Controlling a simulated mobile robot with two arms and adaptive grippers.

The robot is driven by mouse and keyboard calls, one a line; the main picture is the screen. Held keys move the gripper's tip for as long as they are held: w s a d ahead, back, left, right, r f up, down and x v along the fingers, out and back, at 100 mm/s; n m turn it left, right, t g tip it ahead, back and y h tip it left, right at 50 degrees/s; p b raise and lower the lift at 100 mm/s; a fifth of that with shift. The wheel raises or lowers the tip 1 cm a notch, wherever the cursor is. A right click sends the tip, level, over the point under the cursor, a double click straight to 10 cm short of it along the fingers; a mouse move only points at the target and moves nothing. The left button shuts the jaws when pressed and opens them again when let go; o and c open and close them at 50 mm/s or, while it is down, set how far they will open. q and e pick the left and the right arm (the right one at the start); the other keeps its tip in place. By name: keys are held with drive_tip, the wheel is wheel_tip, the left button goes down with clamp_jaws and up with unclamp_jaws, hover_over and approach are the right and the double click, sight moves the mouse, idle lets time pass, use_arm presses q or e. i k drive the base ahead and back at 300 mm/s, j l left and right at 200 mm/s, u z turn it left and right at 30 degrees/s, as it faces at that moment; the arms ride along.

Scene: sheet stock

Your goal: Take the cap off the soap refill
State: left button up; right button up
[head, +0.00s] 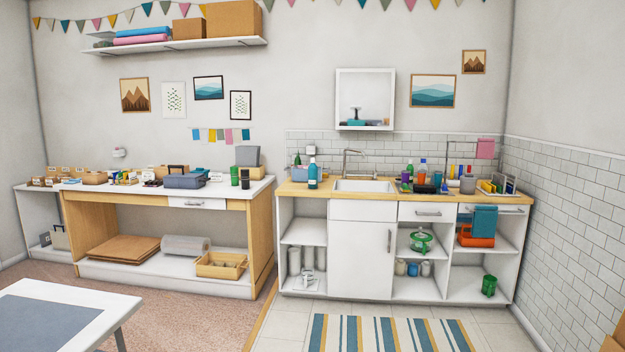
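A teal bottle (312,176) with a pale top stands upright on the left part of the wooden sink counter. An orange bottle (422,176) with a blue top stands on the same counter, right of the sink, among other items. I cannot tell which of these, if either, is the soap refill; labels are too small to read. Both tops appear to be on their bottles. Neither of my grippers is in view.
The sink counter (385,196) stands across the room, with a sink (364,186) and a dish rack (499,185). A cluttered workbench (140,197) is to its left. A white table (100,300) stands front left. A striped rug (395,333) lies before the sink.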

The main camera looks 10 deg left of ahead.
sight(312, 169)
drive_tip(key=u, duration=0.3)
drive_tip(key=i, duration=4.1)
